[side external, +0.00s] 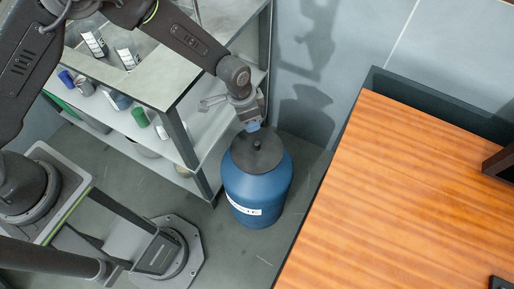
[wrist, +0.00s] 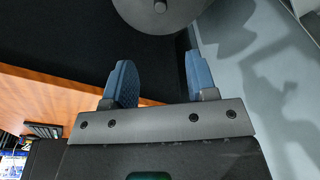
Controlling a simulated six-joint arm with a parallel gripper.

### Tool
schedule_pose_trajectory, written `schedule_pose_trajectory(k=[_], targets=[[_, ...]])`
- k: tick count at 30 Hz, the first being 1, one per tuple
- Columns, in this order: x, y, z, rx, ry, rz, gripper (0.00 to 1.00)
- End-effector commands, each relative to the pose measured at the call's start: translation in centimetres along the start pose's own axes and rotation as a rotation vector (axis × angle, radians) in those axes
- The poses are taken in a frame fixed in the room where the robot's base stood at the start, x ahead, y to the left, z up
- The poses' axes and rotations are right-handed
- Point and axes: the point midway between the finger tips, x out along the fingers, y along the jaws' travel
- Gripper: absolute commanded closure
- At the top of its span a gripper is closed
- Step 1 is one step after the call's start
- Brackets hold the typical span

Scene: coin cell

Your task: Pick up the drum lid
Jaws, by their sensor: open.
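The drum lid (side external: 243,156) is a dark round disc with a small knob in its middle, lying on top of the blue drum (side external: 240,195). The drum stands upright on the floor with a white label on its front. My gripper (side external: 252,126) is just above the lid, close to the knob; whether it touches cannot be told. In the wrist view my gripper (wrist: 160,76) shows two blue finger pads, open with nothing between them. The grey lid (wrist: 140,16) is cut off by the top edge there, beyond the fingertips, with its knob roughly in line with the gap.
A shelf unit (side external: 178,140) with several bottles and cans stands close on the left of the drum. A wooden table (side external: 420,180) with a dark edge is on the right. A grey wall (side external: 340,50) is behind. Floor in front of the drum is clear.

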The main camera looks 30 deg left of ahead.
Motion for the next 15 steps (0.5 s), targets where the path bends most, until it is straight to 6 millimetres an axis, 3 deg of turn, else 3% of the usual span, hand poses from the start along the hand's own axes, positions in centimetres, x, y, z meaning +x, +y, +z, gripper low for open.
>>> schedule_pose_trajectory(k=[15], targets=[[8.6,0.7,0.3,0.023,-0.012,0.006,0.48]])
